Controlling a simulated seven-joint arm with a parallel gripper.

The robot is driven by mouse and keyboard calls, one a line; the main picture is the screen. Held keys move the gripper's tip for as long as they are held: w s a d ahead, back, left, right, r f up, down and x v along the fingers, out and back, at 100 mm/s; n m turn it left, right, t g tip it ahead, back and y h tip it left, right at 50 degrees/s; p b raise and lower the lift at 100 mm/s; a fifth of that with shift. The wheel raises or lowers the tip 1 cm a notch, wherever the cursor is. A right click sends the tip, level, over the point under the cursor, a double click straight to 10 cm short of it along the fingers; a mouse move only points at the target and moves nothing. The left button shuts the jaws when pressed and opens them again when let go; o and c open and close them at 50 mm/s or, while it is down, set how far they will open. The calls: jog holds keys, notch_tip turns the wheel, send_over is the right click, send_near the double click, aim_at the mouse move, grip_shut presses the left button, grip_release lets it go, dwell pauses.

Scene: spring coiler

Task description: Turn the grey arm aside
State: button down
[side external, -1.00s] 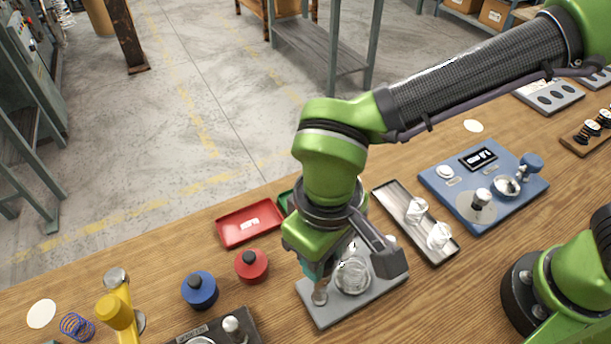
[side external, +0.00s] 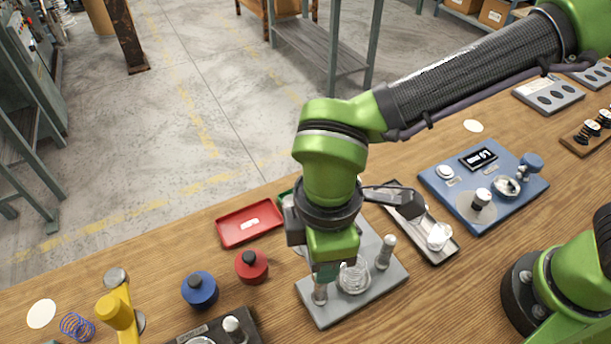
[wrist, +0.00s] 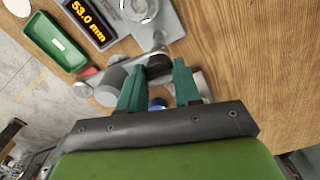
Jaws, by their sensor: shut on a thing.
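The grey plate (side external: 373,293) lies on the bench under my gripper, with a clear coiled piece (side external: 353,275) and an upright metal post (side external: 386,252) on it. My gripper (side external: 324,272) points down at the plate's near left corner, above a short metal post (side external: 320,292). In the wrist view my green fingers (wrist: 157,78) are closed about a dark knob (wrist: 159,66). The grey arm (wrist: 118,72) is a bar running left from that knob. The fingers hide part of the knob and bar.
A display (wrist: 90,17) reads 53.0 mm beside a green tray (wrist: 56,42). A red tray (side external: 248,224), a red knobbed piece (side external: 251,267) and a blue one (side external: 200,290) stand left. A long tray (side external: 448,250) and a blue panel (side external: 450,190) lie right.

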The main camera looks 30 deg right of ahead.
jog(key=shift+r+n, duration=0.1)
jog(key=shift+n, duration=0.8)
jog(key=c, duration=0.8)
grip_release()
notch_tip(320, 180, up, 17)
jog(key=shift+f, duration=0.1)
